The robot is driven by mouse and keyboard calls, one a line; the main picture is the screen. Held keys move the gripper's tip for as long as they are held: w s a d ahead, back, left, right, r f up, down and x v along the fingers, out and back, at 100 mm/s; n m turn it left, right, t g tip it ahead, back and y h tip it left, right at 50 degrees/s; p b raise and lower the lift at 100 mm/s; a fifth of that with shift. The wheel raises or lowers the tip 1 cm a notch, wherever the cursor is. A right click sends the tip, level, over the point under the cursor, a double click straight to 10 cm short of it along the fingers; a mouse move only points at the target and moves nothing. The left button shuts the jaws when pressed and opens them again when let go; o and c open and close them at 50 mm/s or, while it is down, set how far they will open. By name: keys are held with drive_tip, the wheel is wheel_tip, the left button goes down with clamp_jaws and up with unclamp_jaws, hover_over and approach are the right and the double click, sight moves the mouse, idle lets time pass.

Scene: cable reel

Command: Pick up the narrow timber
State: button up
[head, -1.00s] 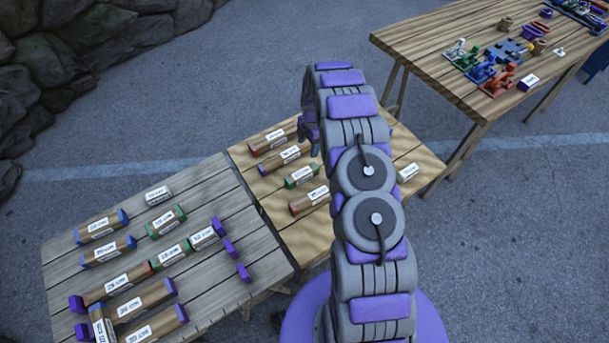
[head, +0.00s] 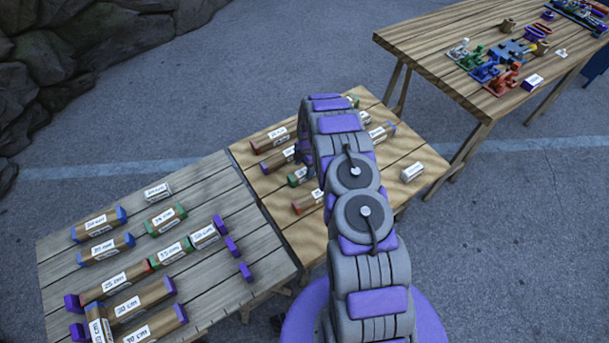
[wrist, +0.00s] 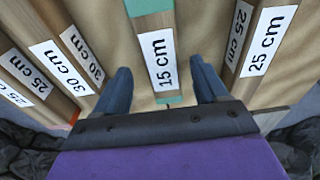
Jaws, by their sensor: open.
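A timber labelled 15 cm (wrist: 160,55), with green ends, lies between the two spread fingers of my gripper (wrist: 160,78) in the wrist view. The fingers stand on either side of it, with a gap to each. In the head view its green end (head: 296,179) shows just below my gripper (head: 303,158), and my arm hides the rest. Timbers labelled 30 cm (wrist: 78,48) and 25 cm (wrist: 266,42) lie left and right of it in the wrist view. I cannot tell by width alone which timber is the narrow one.
The timbers near my gripper lie on a tan table (head: 425,155). A grey plank table (head: 230,275) adjoins it at the left with several more labelled timbers. A third table (head: 420,48) at upper right holds clamps and small parts. A small labelled block (head: 411,172) sits right of my arm.

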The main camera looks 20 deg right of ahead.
sight(304, 170)
drive_tip(key=f, duration=0.3)
drive_tip(key=shift+s+a+b, duration=0.15)
drive_tip(key=shift+a+b, duration=0.1)
drive_tip(key=shift+b, duration=0.05)
drive_tip(key=shift+d+f, duration=0.15)
drive_tip(key=shift+f, duration=0.05)
drive_tip(key=shift+d, duration=0.4)
drive_tip(key=shift+c, duration=0.5)
drive_tip(key=shift+a, duration=0.4)
drive_tip(key=c, duration=0.9)
drive_tip(key=shift+d, duration=0.3)
drive_tip(key=shift+c, duration=0.5)
drive_tip(key=shift+r, duration=0.1)
